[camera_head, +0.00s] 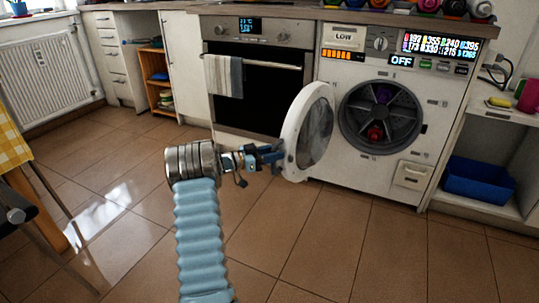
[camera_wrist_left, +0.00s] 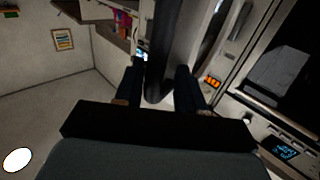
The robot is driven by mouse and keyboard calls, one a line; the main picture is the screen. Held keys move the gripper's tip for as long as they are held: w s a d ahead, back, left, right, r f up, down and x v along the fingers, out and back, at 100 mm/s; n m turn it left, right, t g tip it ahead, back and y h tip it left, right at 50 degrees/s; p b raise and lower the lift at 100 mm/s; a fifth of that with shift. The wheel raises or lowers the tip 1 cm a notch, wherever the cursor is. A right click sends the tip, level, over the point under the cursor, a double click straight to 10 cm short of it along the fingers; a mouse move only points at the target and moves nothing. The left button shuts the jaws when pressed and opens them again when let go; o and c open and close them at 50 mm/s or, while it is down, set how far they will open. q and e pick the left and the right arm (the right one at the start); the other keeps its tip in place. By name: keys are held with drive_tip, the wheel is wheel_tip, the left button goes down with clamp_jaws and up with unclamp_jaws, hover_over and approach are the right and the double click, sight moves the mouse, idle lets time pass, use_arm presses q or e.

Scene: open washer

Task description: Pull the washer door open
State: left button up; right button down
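The washer (camera_head: 395,105) is white, with a lit panel reading OFF. Its round door (camera_head: 292,132), white-rimmed with dark glass, stands swung out to the left of the drum opening (camera_head: 381,117). The grey drum shows uncovered, with red and purple items inside. My left gripper (camera_head: 272,155) is at the door's lower left, close to its outer side; the door may hide part of the fingertips. In the left wrist view, the two dark fingers (camera_wrist_left: 160,88) are spread apart, with a dark curved edge between them and a little room beside it. My right gripper is not in view.
An oven (camera_head: 257,75) with a hanging towel (camera_head: 223,76) stands left of the washer. A shelf with a blue bin (camera_head: 483,178) is at the right. A table with a yellow checked cloth (camera_head: 10,143) is at the left. The tiled floor (camera_head: 330,235) before the washer is clear.

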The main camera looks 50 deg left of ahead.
use_arm(q)
drive_tip(key=shift+o, duration=0.6)
drive_tip(key=shift+w+r, duration=0.1)
drive_tip(key=p+v, duration=0.1)
drive_tip(key=v, duration=1.3)
